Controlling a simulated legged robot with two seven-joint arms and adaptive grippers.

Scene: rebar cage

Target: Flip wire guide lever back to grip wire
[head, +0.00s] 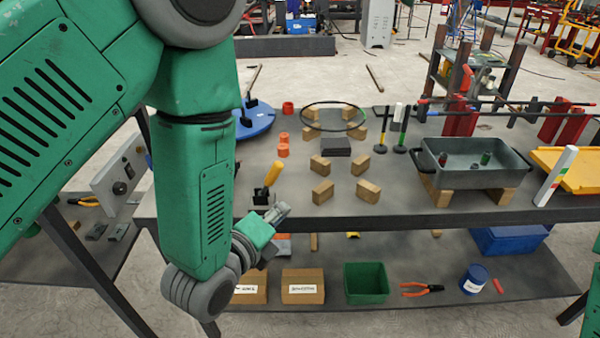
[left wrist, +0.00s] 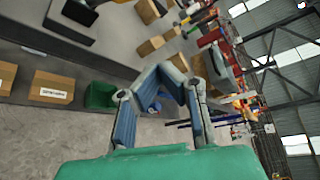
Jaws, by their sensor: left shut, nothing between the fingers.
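A yellow-handled lever (head: 272,174) stands up at a tilt from a small dark base (head: 261,198) near the front edge of the grey table. It looks like the wire guide lever; no wire can be made out in it. My left gripper (head: 282,210) is just right of and below that base in the head view, apart from the yellow handle. In the left wrist view my left gripper (left wrist: 168,72) has its fingers bent together at the tips, shut and empty. The lever is not clearly visible in the left wrist view. My right gripper is not in view.
Wooden blocks (head: 320,165) and a thin dark hoop (head: 335,116) lie on the table (head: 400,199). A grey tray (head: 475,176) stands at right. The lower shelf holds cardboard boxes (head: 303,286) and a green bin (head: 366,284). My left arm covers the table's left part.

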